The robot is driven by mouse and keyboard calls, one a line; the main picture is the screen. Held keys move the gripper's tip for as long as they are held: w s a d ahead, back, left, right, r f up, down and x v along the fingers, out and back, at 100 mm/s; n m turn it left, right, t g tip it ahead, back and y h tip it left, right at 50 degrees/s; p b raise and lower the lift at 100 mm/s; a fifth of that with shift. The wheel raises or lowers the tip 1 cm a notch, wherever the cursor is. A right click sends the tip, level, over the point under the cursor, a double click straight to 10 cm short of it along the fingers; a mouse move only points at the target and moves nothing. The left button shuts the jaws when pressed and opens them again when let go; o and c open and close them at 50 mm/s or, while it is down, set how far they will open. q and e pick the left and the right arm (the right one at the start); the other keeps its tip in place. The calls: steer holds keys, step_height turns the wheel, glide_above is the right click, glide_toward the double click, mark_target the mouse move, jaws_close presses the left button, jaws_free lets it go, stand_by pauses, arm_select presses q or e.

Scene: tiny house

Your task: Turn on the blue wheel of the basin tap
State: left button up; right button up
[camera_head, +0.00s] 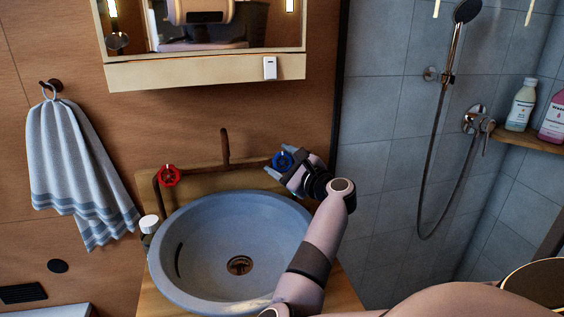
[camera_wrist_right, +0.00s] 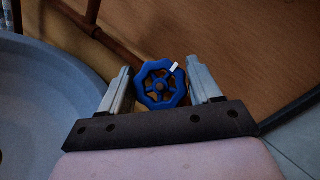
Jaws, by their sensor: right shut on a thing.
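The blue wheel (camera_head: 283,161) sits on the right end of the basin tap's copper pipe, behind the basin. My right gripper (camera_head: 284,172) is at the blue wheel. In the right wrist view the blue wheel (camera_wrist_right: 160,86) lies between the two fingers of the right gripper (camera_wrist_right: 161,88), which is shut on it. A white mark shows on the wheel's upper right rim. The red wheel (camera_head: 168,175) is on the left end of the pipe. The spout (camera_head: 225,148) rises between the wheels. No water shows. My left gripper is not in view.
The blue-grey basin (camera_head: 190,215) stands on a wooden counter, with a white-capped bottle (camera_head: 149,224) at its left. A mirror cabinet (camera_head: 200,72) hangs above. A towel (camera_head: 70,160) hangs left. The shower hose (camera_head: 452,130) is at the right.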

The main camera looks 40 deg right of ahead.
steer(key=n+g+y+p, duration=0.1)
steer(key=n, duration=0.1)
steer(key=n+y+p, duration=0.1)
steer(key=n+p, duration=0.1)
steer(key=shift+n+g, duration=0.4)
steer(key=shift+n+g+y+p, duration=0.3)
steer(key=shift+n+y+p, duration=0.2)
steer(key=shift+n, duration=0.2)
steer(key=shift+f+n+g, duration=0.1)
steer(key=shift+n+g, duration=0.5)
steer(key=shift+n, duration=0.3)
steer(key=o, duration=1)
steer(key=shift+c, duration=0.2)
